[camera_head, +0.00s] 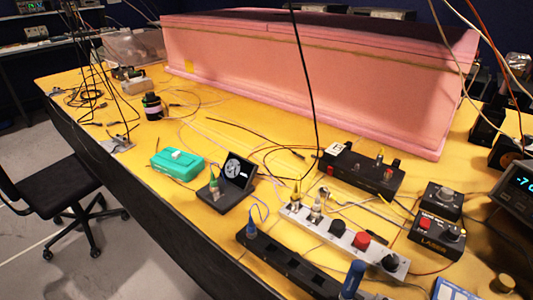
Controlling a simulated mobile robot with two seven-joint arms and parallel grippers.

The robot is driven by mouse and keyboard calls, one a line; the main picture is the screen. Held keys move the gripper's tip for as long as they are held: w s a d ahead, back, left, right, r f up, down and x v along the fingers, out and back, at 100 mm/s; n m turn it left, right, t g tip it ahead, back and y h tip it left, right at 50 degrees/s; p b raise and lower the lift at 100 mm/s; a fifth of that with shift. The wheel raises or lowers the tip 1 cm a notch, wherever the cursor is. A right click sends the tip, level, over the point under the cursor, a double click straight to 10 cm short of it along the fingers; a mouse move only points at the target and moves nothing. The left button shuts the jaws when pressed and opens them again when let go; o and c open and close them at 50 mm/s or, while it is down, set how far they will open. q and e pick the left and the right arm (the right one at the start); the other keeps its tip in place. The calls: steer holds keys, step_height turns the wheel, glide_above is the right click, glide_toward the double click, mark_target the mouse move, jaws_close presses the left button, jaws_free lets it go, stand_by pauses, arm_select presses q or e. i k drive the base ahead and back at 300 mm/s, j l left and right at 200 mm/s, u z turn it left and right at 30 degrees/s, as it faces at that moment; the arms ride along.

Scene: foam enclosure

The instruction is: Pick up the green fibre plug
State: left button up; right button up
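A small plug with a green upper part (214,184) stands upright at the front left of a black meter box (228,198) with a round dial, in the middle of the yellow bench. A thin cable runs from it. Whether it is seated in a socket is too small to tell. Another small yellow-green plug (297,192) stands at the far left end of a silver socket strip (330,232). Neither of my grippers shows in the head view.
A teal case (177,163) lies just left of the meter. A large pink foam enclosure (320,70) fills the back of the bench (215,110). Black boxes with knobs (436,232) stand at the right. A black strip (285,268) lies along the front edge. Loose cables cross the bench.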

mark_target(213, 182)
steer(key=l+z, duration=0.3)
steer(key=z, duration=0.2)
steer(key=l+z, duration=0.35)
steer(key=z, duration=0.15)
steer(key=u, duration=1.55)
